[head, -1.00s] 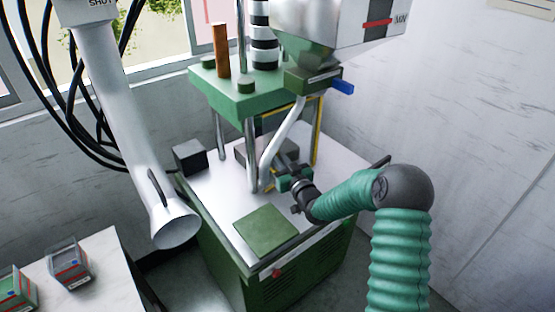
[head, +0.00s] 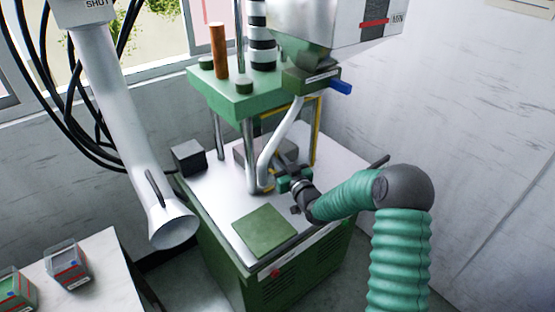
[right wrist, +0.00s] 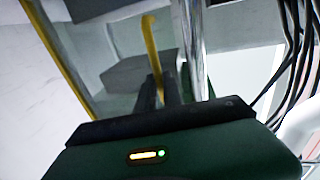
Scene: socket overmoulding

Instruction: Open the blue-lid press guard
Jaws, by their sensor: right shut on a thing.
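The press (head: 240,92) has a green top plate on steel columns. Its guard, a yellow-edged frame (head: 318,133), stands at the right side of the press. A yellow edge also shows at the left of the right wrist view (right wrist: 62,58). My right gripper (head: 284,174) is low beside the press, in front of the guard. In the right wrist view its dark fingers (right wrist: 166,92) are shut on a yellow bar (right wrist: 151,45). Where that bar joins the guard is hard to see. No blue lid is clear on the guard. My left gripper is out of view.
A metal hopper with a blue handle (head: 341,87) hangs above the press, with a pale tube (head: 280,140) below it. A green pad (head: 264,230) and a dark box (head: 189,156) are on the machine top. A white duct (head: 135,150) stands left.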

